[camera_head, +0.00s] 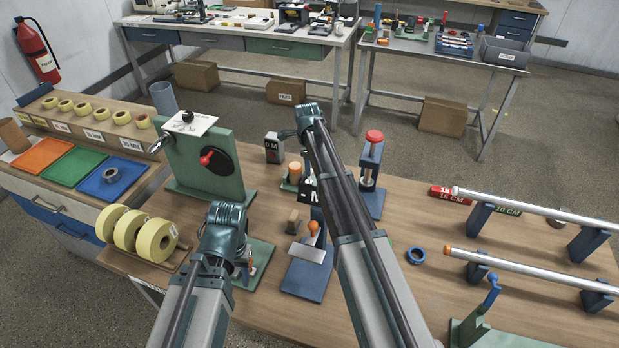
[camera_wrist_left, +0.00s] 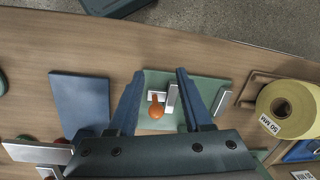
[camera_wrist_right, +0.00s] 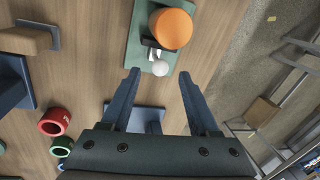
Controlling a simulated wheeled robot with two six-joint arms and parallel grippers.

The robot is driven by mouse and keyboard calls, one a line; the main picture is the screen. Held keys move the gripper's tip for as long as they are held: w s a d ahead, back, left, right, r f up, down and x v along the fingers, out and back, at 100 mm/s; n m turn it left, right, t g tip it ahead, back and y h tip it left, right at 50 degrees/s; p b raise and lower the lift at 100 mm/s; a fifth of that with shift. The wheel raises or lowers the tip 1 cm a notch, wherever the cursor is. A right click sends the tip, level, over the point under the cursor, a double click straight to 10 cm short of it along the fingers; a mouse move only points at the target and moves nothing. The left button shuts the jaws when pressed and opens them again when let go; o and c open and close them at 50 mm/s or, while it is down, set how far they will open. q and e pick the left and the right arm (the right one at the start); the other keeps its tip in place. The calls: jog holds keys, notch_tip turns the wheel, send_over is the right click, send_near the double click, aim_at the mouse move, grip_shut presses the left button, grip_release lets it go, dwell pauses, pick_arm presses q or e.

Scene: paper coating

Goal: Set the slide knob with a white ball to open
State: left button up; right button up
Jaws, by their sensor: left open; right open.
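The slide knob with a white ball (camera_wrist_right: 160,68) shows in the right wrist view, on a green base (camera_wrist_right: 136,52) beside an orange cylinder (camera_wrist_right: 171,28). A small black and white part lies between ball and cylinder. I cannot read which setting the knob is at. My right gripper (camera_wrist_right: 159,76) is open, with the ball in line between its fingertips; contact is not visible. In the head view the orange cylinder (camera_head: 295,171) shows, but the ball is not clear. My left gripper (camera_wrist_left: 159,74) is open and empty over another green base with an orange knob (camera_wrist_left: 156,112).
A blue stand with an orange knob (camera_head: 313,228) and a blue press with a red top (camera_head: 374,136) flank my right arm. A green panel (camera_head: 190,150) and yellow rolls (camera_head: 156,240) stand left. Metal rods (camera_head: 530,208) lie on stands at right.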

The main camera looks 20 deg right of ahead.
pick_arm(q)
notch_tip(320, 180, down, 3)
jog(key=shift+f+b, duration=0.15)
jog(key=shift+b, duration=0.95)
pick_arm(e)
jog(key=f, duration=0.3)
jog(key=shift+w+d+f, duration=0.1)
jog(key=shift+w+f, duration=0.1)
jog(key=shift+w, duration=0.1)
jog(key=shift+r, duration=0.1)
grip_shut()
